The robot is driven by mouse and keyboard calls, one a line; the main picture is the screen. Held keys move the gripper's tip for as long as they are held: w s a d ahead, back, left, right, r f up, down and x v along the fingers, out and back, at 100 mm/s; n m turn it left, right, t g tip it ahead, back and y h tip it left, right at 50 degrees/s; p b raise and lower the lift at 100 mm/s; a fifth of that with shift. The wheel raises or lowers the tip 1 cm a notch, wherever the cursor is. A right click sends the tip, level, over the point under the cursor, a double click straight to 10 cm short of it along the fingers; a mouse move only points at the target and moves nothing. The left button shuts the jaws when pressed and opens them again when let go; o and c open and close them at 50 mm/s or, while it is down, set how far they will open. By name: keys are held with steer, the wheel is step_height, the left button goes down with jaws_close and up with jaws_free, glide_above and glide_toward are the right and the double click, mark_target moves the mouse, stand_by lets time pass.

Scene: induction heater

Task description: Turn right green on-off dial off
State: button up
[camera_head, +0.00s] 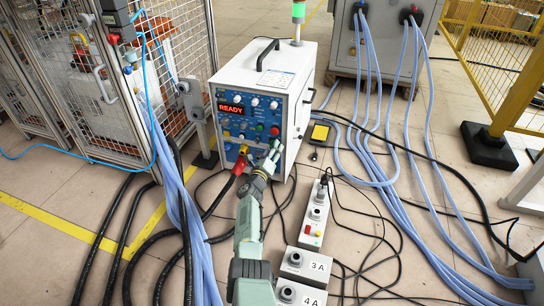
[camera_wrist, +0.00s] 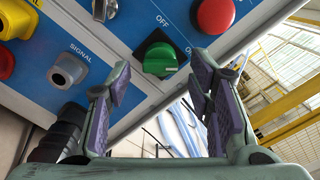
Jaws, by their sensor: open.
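The green on-off dial (camera_wrist: 160,58) sits on the blue panel at the upper middle of the wrist view. An OFF label is above it, and another label on its right is partly cut off by my finger. A small pale mark shows at its lower right. My gripper (camera_wrist: 160,78) is open, its two purple-padded fingers left and right of the dial, apparently not touching it. In the head view my gripper (camera_head: 266,158) is in front of the lower right of the heater panel and hides this dial.
The white induction heater (camera_head: 298,100) shows READY on its display (camera_head: 230,109). Cables and power boxes (camera_head: 305,267) cover the floor.

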steer(key=shift+w, duration=0.3)
steer(key=shift+c, duration=0.3)
jaws_close()
